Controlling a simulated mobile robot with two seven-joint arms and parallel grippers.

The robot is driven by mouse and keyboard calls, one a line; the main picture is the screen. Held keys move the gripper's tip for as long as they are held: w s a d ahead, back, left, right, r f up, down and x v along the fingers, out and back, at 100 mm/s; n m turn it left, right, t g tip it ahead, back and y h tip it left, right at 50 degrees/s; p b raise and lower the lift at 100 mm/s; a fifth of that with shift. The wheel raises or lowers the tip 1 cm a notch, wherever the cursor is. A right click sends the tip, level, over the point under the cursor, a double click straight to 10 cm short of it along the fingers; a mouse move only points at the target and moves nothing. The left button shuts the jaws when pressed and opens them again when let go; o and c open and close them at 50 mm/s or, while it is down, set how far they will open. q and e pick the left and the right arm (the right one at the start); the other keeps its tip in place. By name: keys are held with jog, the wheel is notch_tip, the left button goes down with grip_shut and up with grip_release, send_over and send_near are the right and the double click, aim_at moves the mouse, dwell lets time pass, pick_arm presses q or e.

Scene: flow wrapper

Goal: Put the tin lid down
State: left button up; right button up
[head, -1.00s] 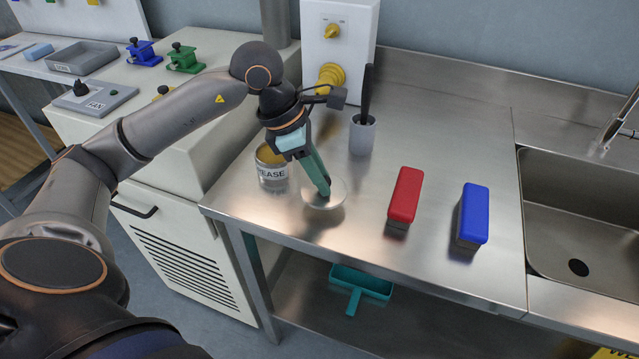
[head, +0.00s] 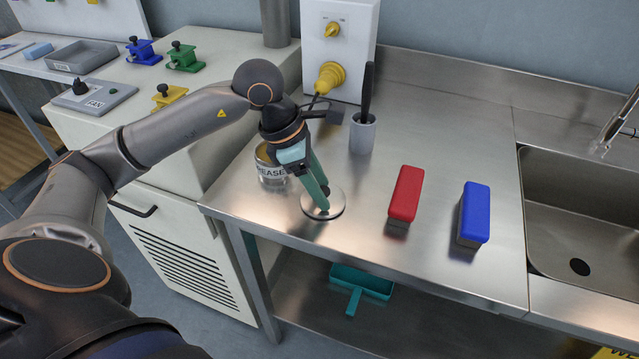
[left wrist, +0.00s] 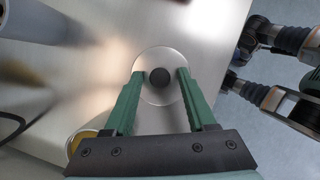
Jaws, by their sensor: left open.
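The tin lid (head: 334,208) is a round, shiny disc lying on the steel table, near its front left part. In the left wrist view the lid (left wrist: 160,62) shows a dark round knob (left wrist: 160,77) at its centre. My left gripper (head: 324,200) is directly above the lid. Its green fingers stand open on both sides of the knob, with a gap on each side. The open grease tin (head: 271,172) stands just left of the lid, partly hidden by my gripper. My right gripper is not in view.
A red block-shaped brush (head: 405,194) and a blue one (head: 474,213) stand right of the lid. A grey cup (head: 362,136) with a black-handled tool stands behind. The sink (head: 580,215) is at the right.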

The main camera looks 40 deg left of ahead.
pick_arm(q)
jog(key=shift+r, duration=0.1)
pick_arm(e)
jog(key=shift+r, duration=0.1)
pick_arm(q)
jog(key=shift+r+p, duration=0.25)
jog(key=shift+p, duration=0.1)
jog(key=v, duration=1.1)
jog(key=shift+s+a+r+p, duration=0.15)
jog(key=shift+s+r+p, duration=0.05)
jog(key=shift+r+p, duration=0.15)
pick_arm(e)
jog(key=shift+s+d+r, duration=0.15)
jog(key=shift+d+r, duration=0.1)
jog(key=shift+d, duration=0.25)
pick_arm(q)
jog(key=shift+f, duration=0.1)
